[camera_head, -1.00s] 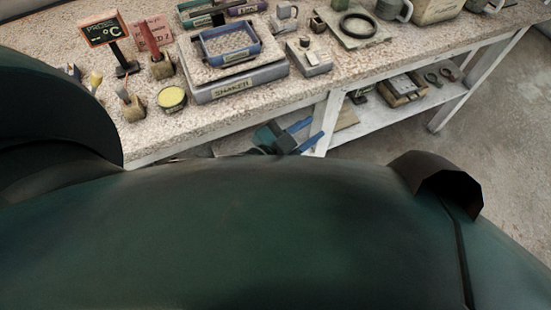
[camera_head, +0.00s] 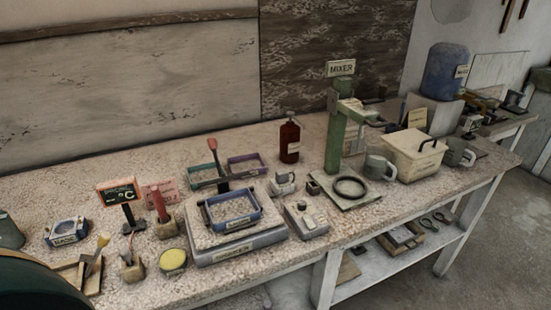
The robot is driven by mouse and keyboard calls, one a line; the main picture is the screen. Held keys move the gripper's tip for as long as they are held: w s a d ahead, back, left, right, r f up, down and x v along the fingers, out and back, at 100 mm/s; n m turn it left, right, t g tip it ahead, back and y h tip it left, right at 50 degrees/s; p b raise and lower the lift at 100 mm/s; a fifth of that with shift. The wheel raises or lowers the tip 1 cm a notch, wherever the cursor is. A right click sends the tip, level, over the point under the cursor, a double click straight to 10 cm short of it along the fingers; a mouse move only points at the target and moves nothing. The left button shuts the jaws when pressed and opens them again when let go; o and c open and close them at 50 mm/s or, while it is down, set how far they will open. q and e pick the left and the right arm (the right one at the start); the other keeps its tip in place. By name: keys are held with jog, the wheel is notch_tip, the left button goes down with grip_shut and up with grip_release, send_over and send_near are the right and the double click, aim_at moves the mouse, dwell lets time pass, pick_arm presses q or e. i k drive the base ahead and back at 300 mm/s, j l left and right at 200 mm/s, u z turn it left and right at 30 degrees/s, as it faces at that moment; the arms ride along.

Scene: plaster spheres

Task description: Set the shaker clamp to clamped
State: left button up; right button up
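The shaker (camera_head: 238,250) is a low blue-grey box with a label on its front edge. It stands on the speckled bench at the centre-left of the head view. A blue-rimmed tray (camera_head: 230,222) sits on its top. A dark upright lever with a red knob (camera_head: 213,143) and a dark crossbar (camera_head: 240,178) rise at the back of the tray and look like the clamp. The bar appears raised above the tray, but I cannot tell its exact setting. Neither of my grippers is in view.
Right of the shaker is a small box with a knob (camera_head: 307,220). A green mixer (camera_head: 336,140), a red bottle (camera_head: 289,141) and a lidded cream box (camera_head: 415,155) stand further right. A sign (camera_head: 120,192), a yellow-topped pot (camera_head: 173,262) and small holders crowd the left.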

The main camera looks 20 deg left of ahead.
aim_at(211, 141)
jog(key=u, duration=1.15)
